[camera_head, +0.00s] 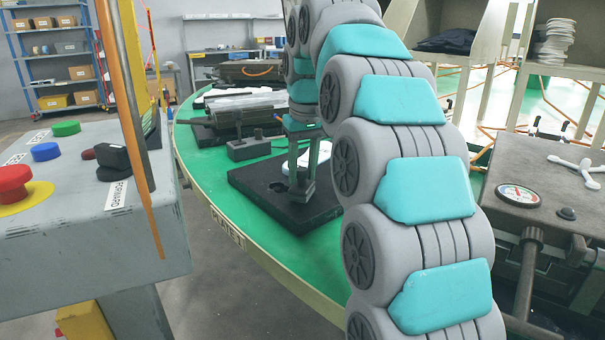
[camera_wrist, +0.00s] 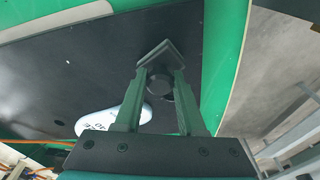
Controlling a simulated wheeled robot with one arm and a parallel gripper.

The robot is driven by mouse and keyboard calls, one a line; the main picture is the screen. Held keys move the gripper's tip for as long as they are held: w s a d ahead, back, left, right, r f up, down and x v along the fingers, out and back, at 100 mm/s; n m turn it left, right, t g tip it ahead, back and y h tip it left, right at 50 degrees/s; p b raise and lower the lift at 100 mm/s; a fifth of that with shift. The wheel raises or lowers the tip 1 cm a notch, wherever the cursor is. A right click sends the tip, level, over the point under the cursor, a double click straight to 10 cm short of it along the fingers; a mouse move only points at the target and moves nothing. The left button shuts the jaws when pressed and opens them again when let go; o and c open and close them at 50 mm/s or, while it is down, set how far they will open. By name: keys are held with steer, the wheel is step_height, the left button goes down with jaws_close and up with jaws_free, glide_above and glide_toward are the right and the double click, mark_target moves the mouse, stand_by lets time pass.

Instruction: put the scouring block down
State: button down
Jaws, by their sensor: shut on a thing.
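My gripper (camera_head: 301,188) points down over the black board (camera_head: 245,182) on the green carousel table. In the wrist view its two fingers (camera_wrist: 163,70) are closed on a small dark grey piece, which I take for the scouring block (camera_wrist: 161,52). The block shows as an angled dark shape at the fingertips, close over the board. I cannot tell whether it touches the board. A round dark recess (camera_head: 277,187) lies left of the fingers in the head view. A white insole with printing (camera_wrist: 112,119) lies on the board and is partly hidden behind the fingers.
A grey block with a short peg (camera_head: 249,147) stands behind the board. A control console (camera_head: 85,220) with coloured buttons is at left. A machine with a dial (camera_head: 518,196) is at right.

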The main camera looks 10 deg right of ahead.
steer(key=shift+f, duration=0.2)
steer(key=shift+f, duration=0.15)
steer(key=c, duration=0.5)
jaws_free()
